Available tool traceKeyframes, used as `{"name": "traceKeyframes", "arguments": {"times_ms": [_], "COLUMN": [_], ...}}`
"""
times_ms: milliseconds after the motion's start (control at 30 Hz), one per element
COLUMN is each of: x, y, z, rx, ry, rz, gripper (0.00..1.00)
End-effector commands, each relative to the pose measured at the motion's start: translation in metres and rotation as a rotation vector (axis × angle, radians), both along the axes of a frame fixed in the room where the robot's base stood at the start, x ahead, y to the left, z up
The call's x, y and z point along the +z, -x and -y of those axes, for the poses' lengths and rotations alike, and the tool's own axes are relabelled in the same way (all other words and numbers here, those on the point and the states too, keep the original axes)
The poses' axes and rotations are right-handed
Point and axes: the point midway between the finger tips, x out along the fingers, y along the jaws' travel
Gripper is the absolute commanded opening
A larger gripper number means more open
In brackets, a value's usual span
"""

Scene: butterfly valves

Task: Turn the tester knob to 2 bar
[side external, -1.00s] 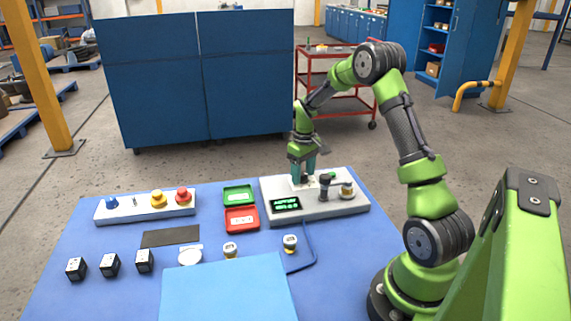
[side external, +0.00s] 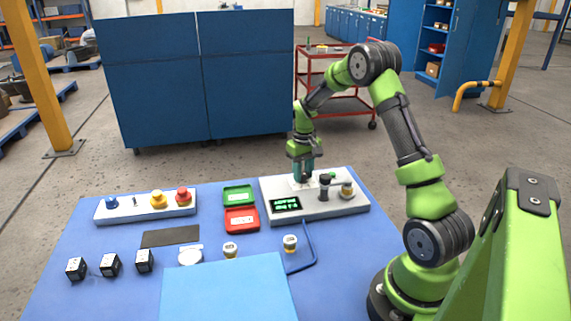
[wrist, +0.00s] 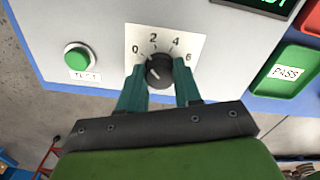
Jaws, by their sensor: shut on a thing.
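The black tester knob (wrist: 160,71) sits on a white dial plate (wrist: 141,42) printed 0, 2, 4 and 6 in the wrist view. My gripper (wrist: 160,82) is shut on it, one teal finger on each side. I cannot tell for sure which number the knob's pale mark points to. In the side view my gripper (side external: 303,177) reaches down to the back of the white tester box (side external: 335,206) and hides the knob. The tester's display (side external: 286,204) is lit green, but its text is too small to read.
A green TEST button (wrist: 78,58) is left of the dial. The green PASS tray (side external: 238,195) and red tray (side external: 241,219) stand beside the tester. A black post (side external: 325,187) and a valve-like part (side external: 346,190) stand on the box, right of my gripper.

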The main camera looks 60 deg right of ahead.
Motion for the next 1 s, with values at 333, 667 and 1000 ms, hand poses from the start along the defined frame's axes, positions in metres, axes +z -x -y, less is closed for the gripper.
{"name": "traceKeyframes", "arguments": {"times_ms": [333, 667, 1000], "x": [0.0003, 0.0003, 0.0003], "y": [-0.0003, -0.0004, -0.0001], "z": [-0.0005, -0.0008, -0.0004], "rx": [-0.265, -0.413, -0.446], "ry": [0.0, -0.001, -0.001], "rz": [0.0, 0.001, -0.001], "gripper": [0.03, 0.03, 0.03]}}
